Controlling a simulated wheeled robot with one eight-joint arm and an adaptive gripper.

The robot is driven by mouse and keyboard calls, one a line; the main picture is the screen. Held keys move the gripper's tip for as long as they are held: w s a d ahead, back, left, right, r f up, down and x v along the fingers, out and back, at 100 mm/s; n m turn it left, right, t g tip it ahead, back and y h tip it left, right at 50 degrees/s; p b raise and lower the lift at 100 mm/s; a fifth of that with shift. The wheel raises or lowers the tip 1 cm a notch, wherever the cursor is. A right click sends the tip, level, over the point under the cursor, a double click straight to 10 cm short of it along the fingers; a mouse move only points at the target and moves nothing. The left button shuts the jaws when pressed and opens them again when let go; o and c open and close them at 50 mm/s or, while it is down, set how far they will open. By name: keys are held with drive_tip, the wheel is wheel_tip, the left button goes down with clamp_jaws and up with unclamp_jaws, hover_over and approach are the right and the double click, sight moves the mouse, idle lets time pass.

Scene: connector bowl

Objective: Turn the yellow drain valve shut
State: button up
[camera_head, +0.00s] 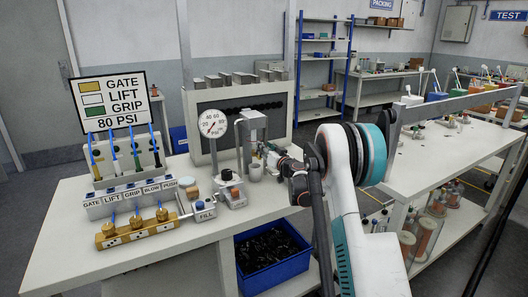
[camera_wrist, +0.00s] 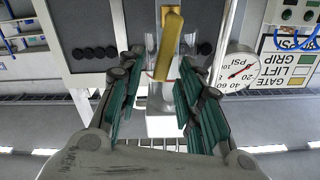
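The yellow valve handle (camera_wrist: 171,42) shows at the top middle of the wrist view as a long yellow bar beside a clear bowl (camera_wrist: 151,50). My gripper (camera_wrist: 160,62) is open, with its green-padded fingers apart on either side of the handle's lower end. I see no clear contact between fingers and handle. In the head view my gripper (camera_head: 272,156) is at the grey unit (camera_head: 254,126) right of the pressure gauge. I cannot make out the yellow handle there, as my gripper and small parts crowd that spot.
A round pressure gauge (camera_head: 213,124) stands left of the unit, close to my fingers in the wrist view (camera_wrist: 238,71). A grey cup (camera_head: 256,172) stands just below my gripper. Brass valves (camera_head: 138,226) and labelled blocks (camera_head: 130,197) fill the bench's left. The bench front (camera_head: 265,207) is clear.

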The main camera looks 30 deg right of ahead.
drive_tip(key=shift+w, duration=0.5)
drive_tip(key=shift+a, duration=0.1)
clamp_jaws()
